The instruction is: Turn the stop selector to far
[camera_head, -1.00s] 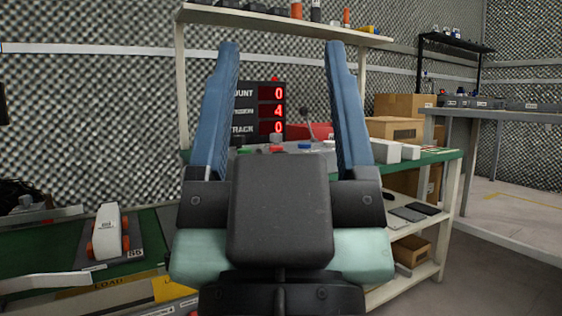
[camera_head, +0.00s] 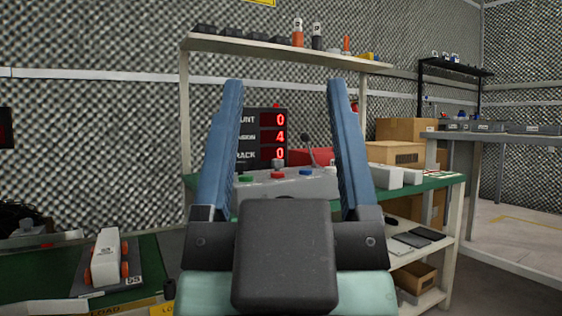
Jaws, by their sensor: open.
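A grey control box (camera_head: 312,184) stands on the green-topped bench, seen between my fingers. It has a green button (camera_head: 245,178), a red button (camera_head: 278,175) and a blue button (camera_head: 306,172) on top. A small grey knob (camera_head: 277,163) shows behind the red button. I cannot tell which part is the stop selector or how it is set; the lower front of the box is hidden by my gripper. My gripper (camera_head: 285,84) is open and empty, its blue fingers pointing up on both sides of the box in the picture. I cannot tell its distance from the box.
A display (camera_head: 264,135) with red digits stands behind the box, below a shelf (camera_head: 290,50) with bottles. A microphone (camera_head: 308,145) rises behind the box. White blocks (camera_head: 388,176) lie to the right. A white toy vehicle (camera_head: 108,257) sits on a green surface at lower left.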

